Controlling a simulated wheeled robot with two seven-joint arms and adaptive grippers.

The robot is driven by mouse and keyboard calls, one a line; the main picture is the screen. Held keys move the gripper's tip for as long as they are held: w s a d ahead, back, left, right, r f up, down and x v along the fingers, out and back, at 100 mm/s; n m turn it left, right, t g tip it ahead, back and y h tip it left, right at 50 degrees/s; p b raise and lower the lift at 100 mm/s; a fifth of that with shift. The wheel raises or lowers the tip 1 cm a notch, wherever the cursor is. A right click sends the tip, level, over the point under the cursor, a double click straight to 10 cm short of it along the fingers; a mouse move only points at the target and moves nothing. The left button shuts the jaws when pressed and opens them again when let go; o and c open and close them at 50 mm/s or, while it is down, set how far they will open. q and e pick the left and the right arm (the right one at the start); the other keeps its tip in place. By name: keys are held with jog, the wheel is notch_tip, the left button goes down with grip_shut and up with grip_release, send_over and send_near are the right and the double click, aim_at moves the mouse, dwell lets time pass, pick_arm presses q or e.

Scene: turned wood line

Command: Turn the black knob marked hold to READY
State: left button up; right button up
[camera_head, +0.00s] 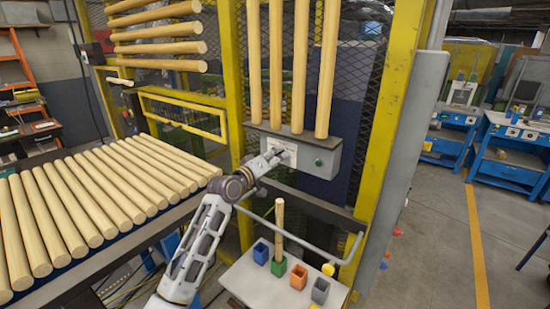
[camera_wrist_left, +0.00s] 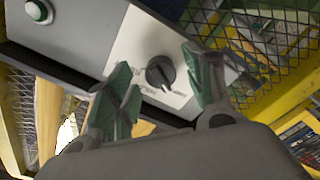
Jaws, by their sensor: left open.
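The black knob (camera_wrist_left: 160,72) sits on a white label plate (camera_wrist_left: 140,45) on a grey control box (camera_wrist_left: 75,40) in the left wrist view. The lettering by the knob is too small to read surely. My left gripper (camera_wrist_left: 165,88) is open, its green-padded fingers on either side of the knob, apart from it. In the head view the grey box (camera_head: 318,158) hangs on the yellow frame below upright wooden rods, and my left gripper (camera_head: 272,160) is at its front, largely hiding the knob there. My right gripper is not in view.
A green button (camera_head: 318,162) is on the box's right part. Below stands a white table (camera_head: 262,288) with coloured cups and a grey rail (camera_head: 300,245). Wooden rods (camera_head: 95,195) lie on a rack at left.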

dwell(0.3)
pick_arm(q)
jog(key=c, duration=1)
jog(key=shift+w, duration=0.1)
